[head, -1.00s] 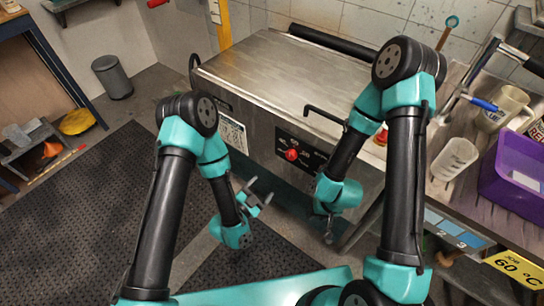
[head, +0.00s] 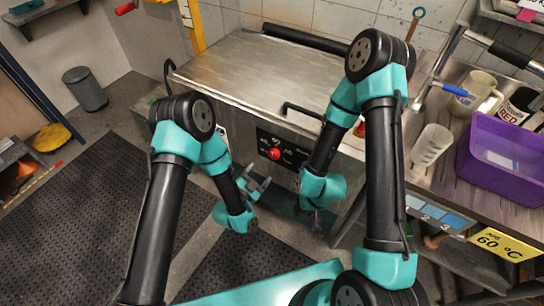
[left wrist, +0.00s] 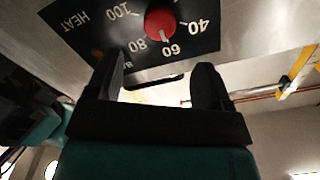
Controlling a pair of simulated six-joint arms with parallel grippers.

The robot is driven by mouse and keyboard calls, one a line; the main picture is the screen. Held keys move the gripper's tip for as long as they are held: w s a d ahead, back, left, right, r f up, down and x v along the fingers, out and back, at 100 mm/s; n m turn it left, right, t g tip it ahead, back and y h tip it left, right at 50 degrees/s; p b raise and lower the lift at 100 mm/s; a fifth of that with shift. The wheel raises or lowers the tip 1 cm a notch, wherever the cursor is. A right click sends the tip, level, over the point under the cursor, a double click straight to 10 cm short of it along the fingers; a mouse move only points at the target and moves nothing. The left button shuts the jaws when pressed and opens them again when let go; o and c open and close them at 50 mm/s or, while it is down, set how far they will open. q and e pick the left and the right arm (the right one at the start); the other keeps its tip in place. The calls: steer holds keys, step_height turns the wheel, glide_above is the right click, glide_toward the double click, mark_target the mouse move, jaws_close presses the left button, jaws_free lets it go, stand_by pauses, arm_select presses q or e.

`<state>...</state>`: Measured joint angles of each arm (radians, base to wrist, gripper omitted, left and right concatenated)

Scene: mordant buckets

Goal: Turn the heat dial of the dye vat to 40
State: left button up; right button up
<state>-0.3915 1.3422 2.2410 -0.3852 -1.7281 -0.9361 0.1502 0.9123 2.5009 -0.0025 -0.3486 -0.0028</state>
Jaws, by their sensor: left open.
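The dye vat (head: 255,72) is a steel box with a closed lid. Its black heat panel (head: 291,142) on the front carries the red heat dial (head: 274,154). In the left wrist view the dial (left wrist: 160,22) is tilted in the picture, with 40, 60, 80 and 100 printed around it. Its white mark points near 60. My left gripper (head: 262,186) is open and empty, below and in front of the dial, apart from it. Its fingers (left wrist: 160,85) also show in the left wrist view. My right gripper (head: 317,212) hangs right of the panel; its jaws are unclear.
A yellow card (head: 501,243) reading 60 °C hangs on the right counter's front. That counter holds a purple bin (head: 505,165) and a white beaker (head: 430,148). A black handle (head: 300,109) juts out above the panel. The floor mat (head: 80,215) is clear.

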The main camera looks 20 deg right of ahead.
mark_target(273, 156)
arm_select(q)
steer(key=x, duration=0.9)
steer(key=shift+w+d, duration=0.25)
steer(key=shift+w, duration=0.05)
steer(key=shift+c, duration=0.3)
steer(key=c, duration=0.9)
steer(key=shift+o, duration=0.2)
steer(key=shift+n, duration=0.4)
steer(key=n, duration=1.1)
steer(key=shift+s+d, duration=0.1)
